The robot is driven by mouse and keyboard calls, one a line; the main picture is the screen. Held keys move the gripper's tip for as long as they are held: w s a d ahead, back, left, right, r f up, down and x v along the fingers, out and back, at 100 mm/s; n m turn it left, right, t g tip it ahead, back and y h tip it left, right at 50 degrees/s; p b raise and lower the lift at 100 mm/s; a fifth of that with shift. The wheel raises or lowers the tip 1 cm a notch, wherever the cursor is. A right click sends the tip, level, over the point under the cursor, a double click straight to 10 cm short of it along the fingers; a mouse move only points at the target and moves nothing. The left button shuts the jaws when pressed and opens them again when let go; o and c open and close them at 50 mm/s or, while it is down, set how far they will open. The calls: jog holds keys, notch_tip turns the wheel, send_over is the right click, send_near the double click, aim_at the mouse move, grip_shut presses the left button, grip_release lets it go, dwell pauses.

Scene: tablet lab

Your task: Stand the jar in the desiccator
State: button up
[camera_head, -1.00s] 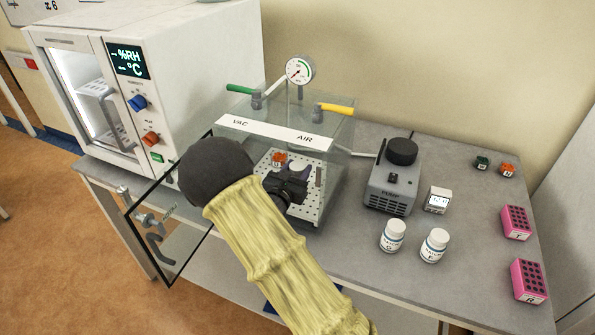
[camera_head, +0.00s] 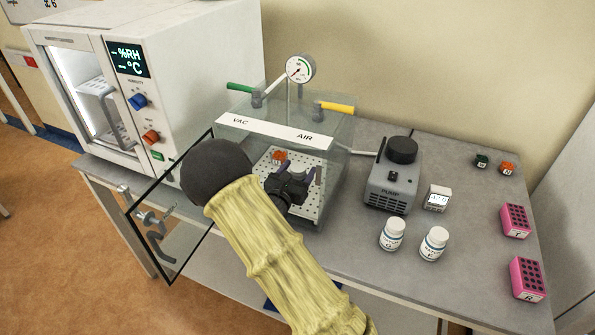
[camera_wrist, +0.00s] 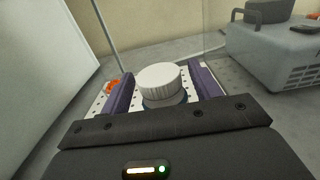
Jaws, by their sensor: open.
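The desiccator (camera_head: 333,165) is a clear box with VAC and AIR on its top strip; its glass door (camera_head: 160,262) stands swung open at the left. My gripper (camera_head: 300,176) reaches in through its open front. A white-capped jar (camera_wrist: 159,80) stands upright on the perforated plate (camera_wrist: 208,82), between my open fingers (camera_wrist: 160,88) in the wrist view. Gaps show between the cap and both fingers. The jar's body is mostly hidden behind my gripper palm, and I cannot make the jar out in the head view.
A white chamber (camera_head: 190,70) stands left.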

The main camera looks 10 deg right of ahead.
jog(key=shift+a+r, duration=0.1)
jog(key=shift+r, duration=0.1)
jog(key=b+v, duration=0.2)
jog(key=v, duration=1)
